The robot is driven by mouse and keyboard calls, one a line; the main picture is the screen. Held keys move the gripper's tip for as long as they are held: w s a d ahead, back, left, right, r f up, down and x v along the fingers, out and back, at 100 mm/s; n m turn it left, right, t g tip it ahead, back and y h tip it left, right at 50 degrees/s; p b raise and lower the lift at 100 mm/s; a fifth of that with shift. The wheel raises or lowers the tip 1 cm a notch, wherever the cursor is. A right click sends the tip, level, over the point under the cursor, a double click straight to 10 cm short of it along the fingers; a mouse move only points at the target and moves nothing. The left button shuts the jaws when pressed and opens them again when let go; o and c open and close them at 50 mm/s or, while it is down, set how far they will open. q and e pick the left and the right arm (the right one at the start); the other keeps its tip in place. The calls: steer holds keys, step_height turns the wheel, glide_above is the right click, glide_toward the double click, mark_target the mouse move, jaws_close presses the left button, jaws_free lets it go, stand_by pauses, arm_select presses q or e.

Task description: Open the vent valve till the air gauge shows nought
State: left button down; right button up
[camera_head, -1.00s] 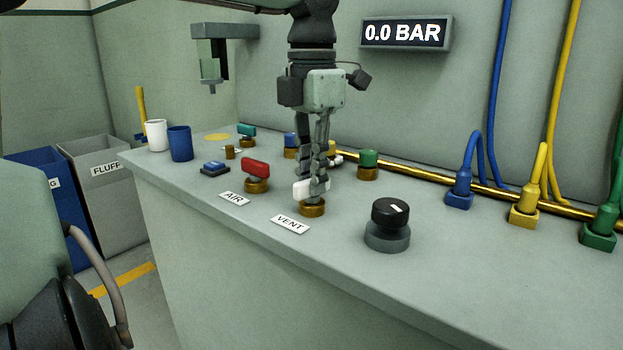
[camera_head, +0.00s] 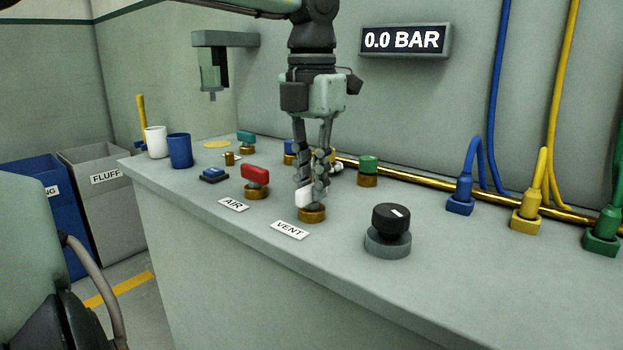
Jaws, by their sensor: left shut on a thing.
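The vent valve has a white handle (camera_head: 304,198) on a brass base (camera_head: 312,215), behind the label VENT (camera_head: 289,230) on the bench. My left gripper (camera_head: 311,190) points straight down and is shut on the white handle. Its fingers hide part of the handle. The air gauge (camera_head: 405,40) on the back wall reads 0.0 BAR. The red-handled air valve (camera_head: 255,173) stands to the left, behind the label AIR (camera_head: 233,204). My right gripper is not in view.
A black knob (camera_head: 391,219) stands to the right of the vent valve. A green valve (camera_head: 368,166) and a brass pipe (camera_head: 420,182) lie behind it. A blue button (camera_head: 214,174) and two cups (camera_head: 180,150) are at the left. The right front of the bench is clear.

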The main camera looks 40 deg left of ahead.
arm_select(q)
steer(key=c, duration=1.5)
jaws_free()
steer(key=shift+c, duration=0.2)
steer(key=shift+r, duration=0.1)
step_height(320, 180, up, 12)
